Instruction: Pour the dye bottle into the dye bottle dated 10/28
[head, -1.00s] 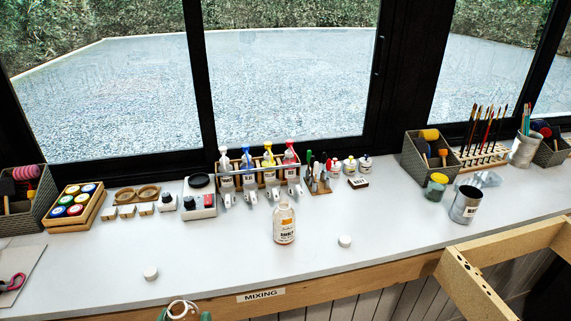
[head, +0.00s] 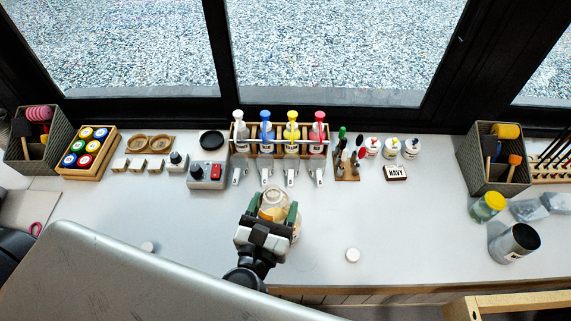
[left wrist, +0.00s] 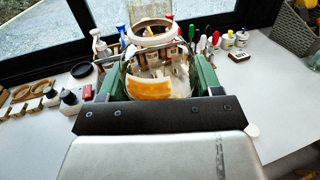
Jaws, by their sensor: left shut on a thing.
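My left gripper (head: 272,212) is over the middle of the counter, its green fingers shut on a clear glass dye bottle (head: 272,198). In the left wrist view the bottle (left wrist: 150,88) shows an open round mouth and an orange label band between the fingers (left wrist: 160,75). More glass, which looks like a second bottle (head: 296,229), shows just right of the gripper and is mostly hidden by it. I cannot tell whether the two touch. No date is readable on either one. My right gripper is not in view.
A rack (head: 280,146) of several pump bottles stands behind the gripper, with a grey device (head: 208,178) to its left. White caps lie at right (head: 352,255) and left (head: 148,248). A metal can (head: 512,245) and yellow-lidded jar (head: 488,207) stand at right. The counter between is clear.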

